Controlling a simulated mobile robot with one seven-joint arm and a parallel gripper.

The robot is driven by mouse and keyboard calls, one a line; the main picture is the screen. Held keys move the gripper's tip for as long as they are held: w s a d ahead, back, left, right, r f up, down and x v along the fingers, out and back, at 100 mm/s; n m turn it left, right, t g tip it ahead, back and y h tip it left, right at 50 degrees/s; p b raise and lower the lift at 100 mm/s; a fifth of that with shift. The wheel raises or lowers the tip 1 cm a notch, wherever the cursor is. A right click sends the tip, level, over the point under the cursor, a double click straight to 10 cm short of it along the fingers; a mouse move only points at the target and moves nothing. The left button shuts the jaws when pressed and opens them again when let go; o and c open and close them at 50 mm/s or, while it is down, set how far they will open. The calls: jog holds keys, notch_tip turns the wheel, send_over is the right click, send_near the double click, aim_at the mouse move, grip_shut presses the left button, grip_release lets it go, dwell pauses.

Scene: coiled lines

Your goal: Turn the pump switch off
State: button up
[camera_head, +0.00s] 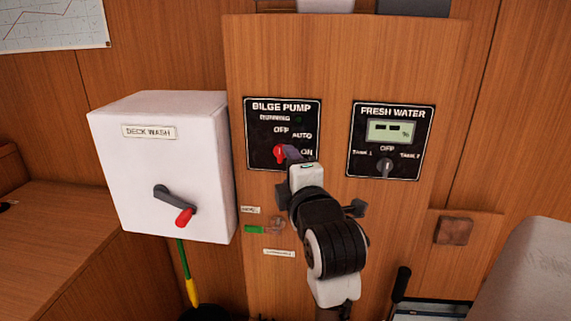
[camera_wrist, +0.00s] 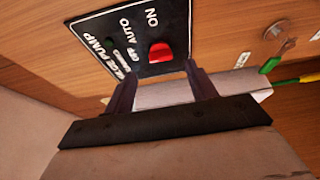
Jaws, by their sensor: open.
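The bilge pump panel (camera_head: 262,125) is a black plate with OFF, AUTO and ON labels, on the wooden board. Its red switch knob (camera_head: 279,154) shows just left of my gripper (camera_head: 290,154), which partly covers the panel's lower part. In the wrist view the red knob (camera_wrist: 160,52) sits near the ON end of the panel (camera_wrist: 135,35), just beyond and between the fingertips of my gripper (camera_wrist: 160,74). The jaws are open and empty, with a gap to the knob visible. I cannot tell exactly which label the knob points to.
A white deck wash box (camera_head: 160,165) with a red-tipped lever (camera_head: 175,199) juts out at the left. A fresh water panel (camera_head: 391,140) is at the right. A green and yellow handle (camera_head: 188,275) hangs under the box.

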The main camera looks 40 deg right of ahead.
jog(key=b+v, duration=0.2)
jog(key=v, duration=0.6)
jog(key=shift+s+a, duration=0.1)
jog(key=shift+s, duration=0.05)
